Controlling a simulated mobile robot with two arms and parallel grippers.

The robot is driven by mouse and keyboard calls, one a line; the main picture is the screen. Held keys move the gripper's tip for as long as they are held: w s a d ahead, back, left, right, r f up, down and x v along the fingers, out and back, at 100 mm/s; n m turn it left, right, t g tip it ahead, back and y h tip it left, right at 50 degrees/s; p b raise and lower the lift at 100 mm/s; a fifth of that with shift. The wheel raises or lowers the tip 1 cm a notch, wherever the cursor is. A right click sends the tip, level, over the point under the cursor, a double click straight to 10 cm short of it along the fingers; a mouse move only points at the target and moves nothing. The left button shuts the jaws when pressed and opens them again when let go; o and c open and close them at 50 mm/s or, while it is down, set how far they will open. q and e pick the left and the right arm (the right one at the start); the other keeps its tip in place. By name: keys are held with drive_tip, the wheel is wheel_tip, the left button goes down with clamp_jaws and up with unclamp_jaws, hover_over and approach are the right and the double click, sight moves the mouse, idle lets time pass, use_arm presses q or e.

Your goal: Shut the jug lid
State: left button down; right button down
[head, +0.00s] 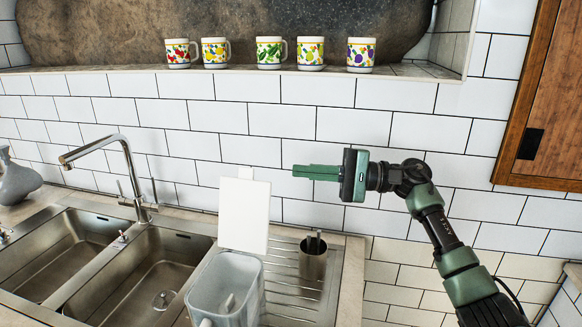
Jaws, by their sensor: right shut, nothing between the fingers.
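A pale grey jug (225,285) stands at the bottom centre, on the drainboard side of the sink. Its white lid (244,214) is raised and stands upright at the back of the jug's open top. The jug's inside shows from above. My right gripper (296,171) is up to the right of the lid and above it, in front of the tiled wall. Its green fingers are together and point left, with nothing between them. It is apart from the lid. My left gripper is not in view.
A metal cutlery holder (313,258) stands on the drainboard (290,300), right of the jug. A tall faucet (125,165) rises behind the double sink (150,275) on the left. Several patterned mugs line the ledge above. A wooden cabinet (555,110) is at the right.

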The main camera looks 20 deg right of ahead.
sight(245, 187)
drive_tip(key=a+r+p, duration=0.2)
drive_tip(key=a+p, duration=0.4)
drive_tip(key=a, duration=0.3)
drive_tip(key=shift+s+a+p, duration=0.15)
drive_tip(key=shift+a+p, duration=0.1)
drive_tip(key=shift+p, duration=0.1)
drive_tip(key=shift+f, duration=0.1)
drive_tip(key=s+a+r+n+h+b, duration=0.1)
drive_tip(key=s+a+n+b, duration=0.5)
drive_tip(key=b, duration=1.1)
drive_tip(key=shift+s+r+n+g+h+b, duration=0.35)
drive_tip(key=shift+s+n, duration=0.45)
drive_tip(key=shift+s, duration=0.75)
drive_tip(key=shift+a, duration=0.1)
wheel_tip(245, 187, up, 20)
drive_tip(key=p, duration=0.1)
